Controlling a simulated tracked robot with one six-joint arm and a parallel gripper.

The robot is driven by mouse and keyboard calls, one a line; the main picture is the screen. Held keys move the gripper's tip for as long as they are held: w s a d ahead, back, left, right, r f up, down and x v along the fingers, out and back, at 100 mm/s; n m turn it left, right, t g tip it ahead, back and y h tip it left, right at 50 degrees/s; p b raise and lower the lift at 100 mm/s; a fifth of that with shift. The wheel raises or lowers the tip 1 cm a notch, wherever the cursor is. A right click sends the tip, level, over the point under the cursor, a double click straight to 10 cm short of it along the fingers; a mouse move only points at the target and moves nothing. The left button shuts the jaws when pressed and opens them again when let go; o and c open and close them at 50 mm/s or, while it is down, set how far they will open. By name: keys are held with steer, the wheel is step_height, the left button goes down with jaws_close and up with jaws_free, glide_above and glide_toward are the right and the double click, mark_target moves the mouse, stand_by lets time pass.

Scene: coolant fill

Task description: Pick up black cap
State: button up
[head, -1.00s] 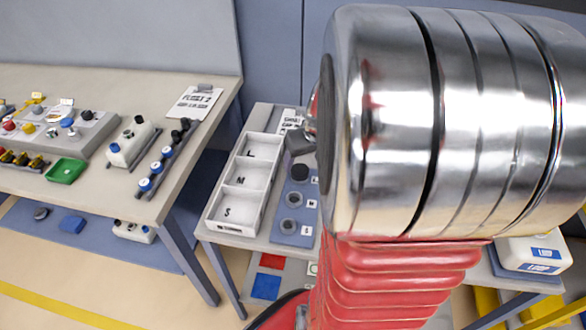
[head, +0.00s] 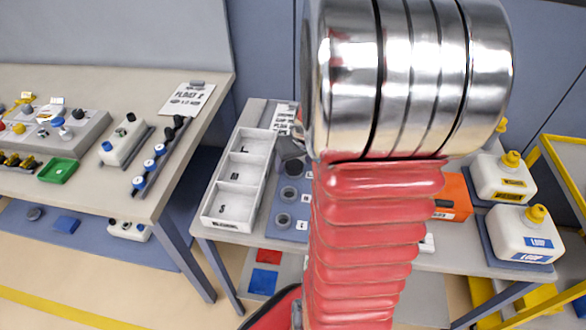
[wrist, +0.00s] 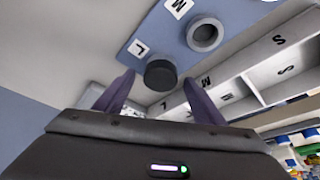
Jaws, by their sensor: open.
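The black cap (wrist: 160,75) is a short dark cylinder at the L end of a blue mat (wrist: 170,38). In the head view the black cap (head: 293,168) shows just below my gripper (head: 289,150), which partly overlaps it. In the wrist view my gripper (wrist: 158,80) is open, with its two dark fingertips on either side of the cap in the picture. I cannot tell how much height lies between fingertips and cap. Nothing is held.
A grey ring (wrist: 205,35) sits by the M label, and another ring (head: 283,220) is at the near end. A white tray (head: 232,222) marked L, M and S stands close beside the mat. White jugs (head: 524,238) stand at the right.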

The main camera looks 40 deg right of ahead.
mark_target(295, 165)
steer(key=shift+c, duration=0.2)
steer(key=c, duration=1.2)
steer(key=shift+r, duration=0.1)
step_height(295, 165, up, 10)
steer(key=shift+f, duration=0.1)
stand_by(0.5)
